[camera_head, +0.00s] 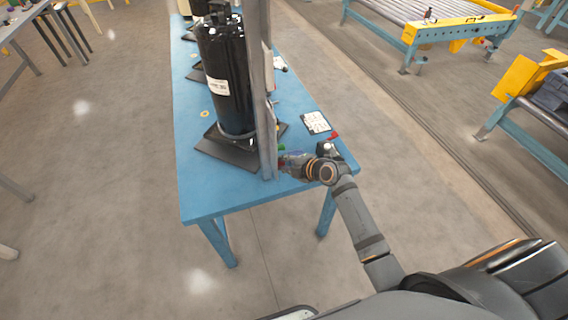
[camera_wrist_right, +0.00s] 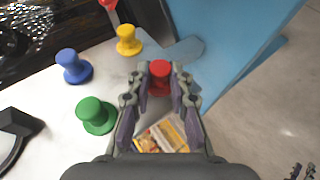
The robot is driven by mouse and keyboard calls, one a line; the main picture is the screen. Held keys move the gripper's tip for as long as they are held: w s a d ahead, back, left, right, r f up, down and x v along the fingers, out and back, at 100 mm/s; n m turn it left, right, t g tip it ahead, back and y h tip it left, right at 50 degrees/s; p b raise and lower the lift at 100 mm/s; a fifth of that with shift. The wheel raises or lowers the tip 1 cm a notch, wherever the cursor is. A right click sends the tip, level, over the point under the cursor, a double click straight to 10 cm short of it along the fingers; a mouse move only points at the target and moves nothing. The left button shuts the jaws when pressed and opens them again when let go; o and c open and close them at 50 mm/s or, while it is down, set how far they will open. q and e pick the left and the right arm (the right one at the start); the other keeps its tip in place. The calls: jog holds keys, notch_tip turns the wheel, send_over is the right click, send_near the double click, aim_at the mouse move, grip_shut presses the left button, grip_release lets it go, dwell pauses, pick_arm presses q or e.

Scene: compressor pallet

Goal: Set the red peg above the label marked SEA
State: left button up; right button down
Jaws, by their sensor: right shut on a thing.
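A red peg (camera_wrist_right: 160,76) sits between the fingertips of my right gripper (camera_wrist_right: 160,90) in the right wrist view. The gripper is shut on it. In the head view my right gripper (camera_head: 289,163) is beside a grey upright post, near the front of the blue table, and the held peg is hard to make out. A green peg (camera_wrist_right: 95,114), a blue peg (camera_wrist_right: 73,67) and a yellow peg (camera_wrist_right: 128,40) stand on a whitish surface to its left. No label marked SEA can be read. My left gripper is not in view.
The blue table (camera_head: 205,200) carries a black compressor (camera_head: 224,75) on a dark base. The grey post (camera_head: 262,90) stands close to my right gripper. A printed sheet (camera_head: 315,123) lies near the right edge. A picture-covered item (camera_wrist_right: 165,133) shows below the fingers.

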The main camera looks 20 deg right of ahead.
jog(key=shift+d, duration=0.15)
jog(key=d+b, duration=0.3)
jog(key=d, duration=0.2)
jog(key=shift+w+d, duration=0.1)
jog(key=shift+d, duration=0.3)
dwell(0.5)
